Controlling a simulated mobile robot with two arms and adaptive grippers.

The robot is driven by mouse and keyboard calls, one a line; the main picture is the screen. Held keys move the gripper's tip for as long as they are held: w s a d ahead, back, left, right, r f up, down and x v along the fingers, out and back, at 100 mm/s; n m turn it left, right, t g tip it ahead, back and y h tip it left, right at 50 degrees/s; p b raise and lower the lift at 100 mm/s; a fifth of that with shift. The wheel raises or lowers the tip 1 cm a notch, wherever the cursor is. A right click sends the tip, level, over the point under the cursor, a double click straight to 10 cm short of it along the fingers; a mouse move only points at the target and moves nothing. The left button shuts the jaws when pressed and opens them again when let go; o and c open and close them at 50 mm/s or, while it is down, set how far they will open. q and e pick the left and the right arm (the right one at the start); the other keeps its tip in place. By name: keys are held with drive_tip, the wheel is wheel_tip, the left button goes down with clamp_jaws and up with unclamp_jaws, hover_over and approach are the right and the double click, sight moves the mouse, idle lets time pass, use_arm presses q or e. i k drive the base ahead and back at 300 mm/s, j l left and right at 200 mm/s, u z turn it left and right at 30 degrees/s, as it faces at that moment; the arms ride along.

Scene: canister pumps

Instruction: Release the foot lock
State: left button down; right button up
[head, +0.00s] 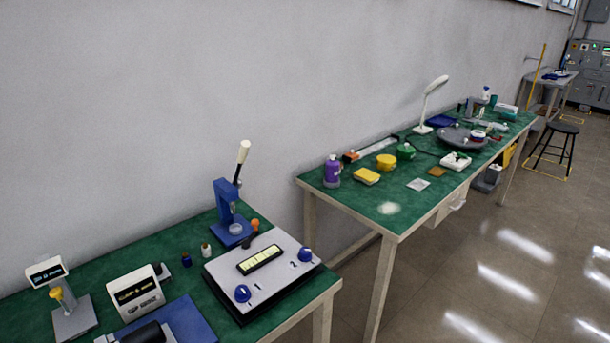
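I cannot make out a foot lock in the head view. Neither of my grippers is in view. Two workbenches with green tops stand along the grey wall, a near bench (188,230) at lower left and a longer bench (336,205) beyond it. Their legs reach down to the floor, and no pedal or lock is recognisable on them. A small grey box-like unit (487,180) sits under the far end of the longer bench, too small to tell what it is.
The near bench holds a blue lever press (228,205), a panel with blue knobs (270,262) and display units (137,291). The longer bench holds a purple bottle (332,171) and a white lamp (430,105). A stool (561,140) stands farther back. Floor (480,260) at right is clear.

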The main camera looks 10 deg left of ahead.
sight(254, 222)
drive_tip(key=i+l+u, duration=0.15)
drive_tip(key=u, duration=0.95)
